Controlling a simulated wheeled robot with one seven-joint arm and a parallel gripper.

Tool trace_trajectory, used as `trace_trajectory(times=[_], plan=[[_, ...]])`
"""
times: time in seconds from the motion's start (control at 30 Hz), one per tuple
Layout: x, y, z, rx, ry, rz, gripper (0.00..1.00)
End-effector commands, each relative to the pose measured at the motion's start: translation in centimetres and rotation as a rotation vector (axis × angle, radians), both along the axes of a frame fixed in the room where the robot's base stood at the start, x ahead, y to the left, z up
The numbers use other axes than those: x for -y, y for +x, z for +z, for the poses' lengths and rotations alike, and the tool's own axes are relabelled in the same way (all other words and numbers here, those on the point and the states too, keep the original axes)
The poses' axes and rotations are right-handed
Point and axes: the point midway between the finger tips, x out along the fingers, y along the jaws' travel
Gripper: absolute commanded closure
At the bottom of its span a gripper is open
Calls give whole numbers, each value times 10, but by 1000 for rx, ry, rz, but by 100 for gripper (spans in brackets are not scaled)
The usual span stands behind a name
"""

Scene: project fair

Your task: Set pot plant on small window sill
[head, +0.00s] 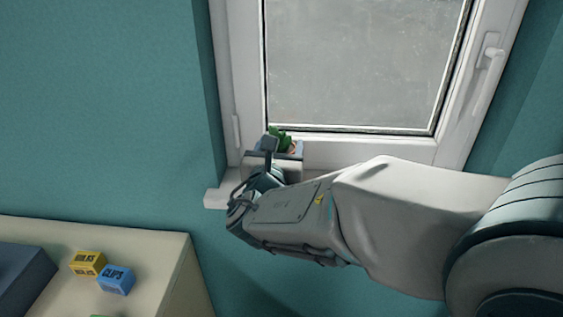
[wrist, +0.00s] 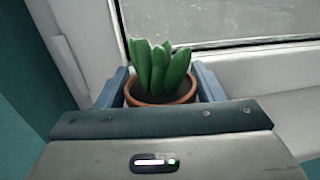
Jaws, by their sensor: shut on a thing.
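The pot plant is a green succulent (wrist: 158,68) in a terracotta pot (wrist: 182,98), upright between my fingers in the wrist view. My gripper (wrist: 162,92) is shut on the pot, with one blue-grey finger on each side. In the head view my gripper (head: 284,150) is at the window's lower left corner, and the green leaves (head: 279,136) show just above it. The small window sill (head: 216,197) is white; its left end shows, and my arm hides most of the rest. I cannot tell whether the pot's base touches the sill.
The closed window (head: 360,65) has a white frame and a handle (head: 490,52) at the right. A teal wall (head: 100,110) borders it on the left. A cream surface (head: 150,250) at lower left holds a yellow box (head: 87,263) and a blue box (head: 116,280).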

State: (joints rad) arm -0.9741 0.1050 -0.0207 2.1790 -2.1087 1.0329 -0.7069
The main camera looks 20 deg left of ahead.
Motion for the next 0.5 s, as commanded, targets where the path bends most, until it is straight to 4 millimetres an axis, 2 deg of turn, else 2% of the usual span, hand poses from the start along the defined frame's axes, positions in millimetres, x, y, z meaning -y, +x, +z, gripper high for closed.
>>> trace_trajectory(times=[0.17, 0.33, 0.5], plan=[[0, -1, -14, 0, -2, 0, 66], [0, -1, -41, -1, -3, 0, 66], [-1, 3, -46, 2, 2, 0, 66]])
